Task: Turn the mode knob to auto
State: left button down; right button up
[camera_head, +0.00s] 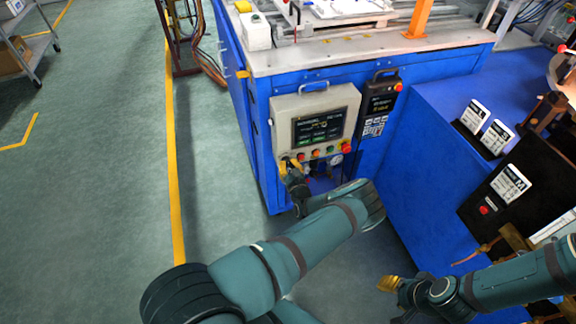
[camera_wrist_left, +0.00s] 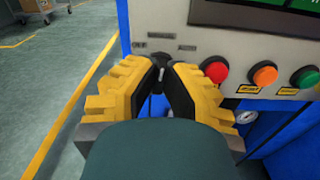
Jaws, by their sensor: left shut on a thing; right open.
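The mode knob (camera_wrist_left: 160,61) is a small black knob on the lower left of the grey control panel (camera_head: 283,112). In the left wrist view it sits between the yellow fingertips of my left gripper (camera_wrist_left: 161,74), which is shut on it. Small labels sit above the knob, one to each side; the left one seems to read OFF. The fingers hide much of the knob, so I cannot tell where it points. In the head view my left gripper (camera_head: 293,167) reaches the panel's lower left corner. My right gripper (camera_head: 388,284) is open, low at the right, away from the panel.
A red button (camera_wrist_left: 215,71), an orange button (camera_wrist_left: 264,74) and a green button (camera_wrist_left: 305,77) run to the right of the knob. A red knob (camera_head: 346,147) and a gauge (camera_head: 336,160) are further right.

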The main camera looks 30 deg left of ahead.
pick_arm(q)
jog(key=m+b, duration=0.1)
jog(key=m, duration=0.3)
jog(key=shift+w, duration=0.1)
jog(key=shift+m+b, duration=0.55)
jog(key=shift+m, duration=1.35)
jog(key=c, duration=1)
grip_release()
jog(key=shift+c, duration=0.2)
jog(key=v, duration=1.2)
